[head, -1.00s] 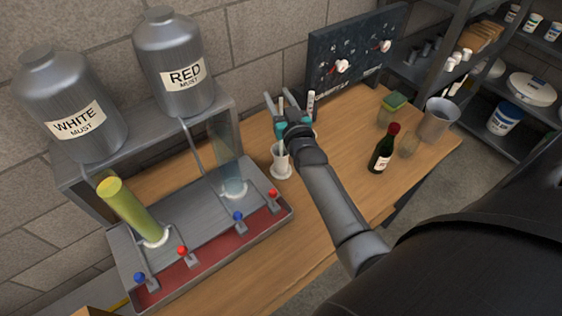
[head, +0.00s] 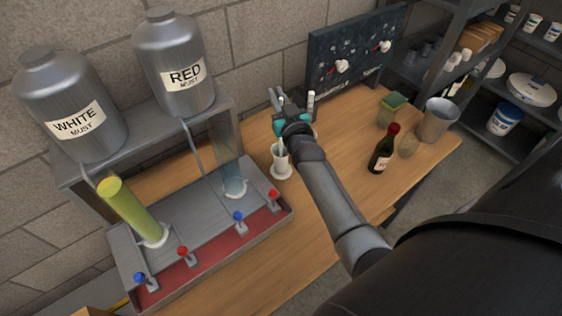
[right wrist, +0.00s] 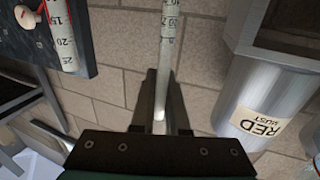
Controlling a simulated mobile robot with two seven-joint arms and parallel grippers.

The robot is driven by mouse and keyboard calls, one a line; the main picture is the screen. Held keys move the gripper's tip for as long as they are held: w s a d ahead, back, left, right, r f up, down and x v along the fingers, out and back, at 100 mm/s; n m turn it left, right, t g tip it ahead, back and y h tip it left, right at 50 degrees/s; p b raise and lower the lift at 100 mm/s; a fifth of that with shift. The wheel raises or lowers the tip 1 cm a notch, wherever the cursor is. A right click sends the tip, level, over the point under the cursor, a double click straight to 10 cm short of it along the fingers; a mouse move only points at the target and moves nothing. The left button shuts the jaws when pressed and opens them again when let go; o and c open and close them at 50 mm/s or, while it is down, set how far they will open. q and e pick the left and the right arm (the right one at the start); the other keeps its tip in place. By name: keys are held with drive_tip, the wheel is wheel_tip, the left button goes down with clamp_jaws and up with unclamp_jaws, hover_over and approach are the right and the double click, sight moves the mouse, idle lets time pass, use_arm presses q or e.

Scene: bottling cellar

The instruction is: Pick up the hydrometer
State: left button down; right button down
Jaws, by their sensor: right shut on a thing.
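The hydrometer is a thin pale stem with scale marks; it stands between my right fingers in the right wrist view (right wrist: 168,45). My right gripper (head: 281,95) is shut on it, and it also shows in the right wrist view (right wrist: 163,88). In the head view only a small pale part of the stem shows at the jaws; the hand hides the rest. A white cup-like stand (head: 281,163) is just below the hand on the bench. A second marked stick (head: 310,104) is just right of the gripper. My left gripper is out of view.
A metal filling rig (head: 205,215) with a yellow-filled cylinder (head: 130,212), a clear cylinder (head: 232,178) and several small levers stands left. The wooden bench front (head: 315,215) is clear.

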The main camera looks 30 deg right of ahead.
drive_tip(key=shift+r, duration=0.1)
idle(0.3)
wheel_tip(320, 180, up, 20)
drive_tip(key=p, duration=0.3)
idle(0.4)
drive_tip(key=c, duration=1.4)
unclamp_jaws()
clamp_jaws()
drive_tip(key=shift+p, duration=0.3)
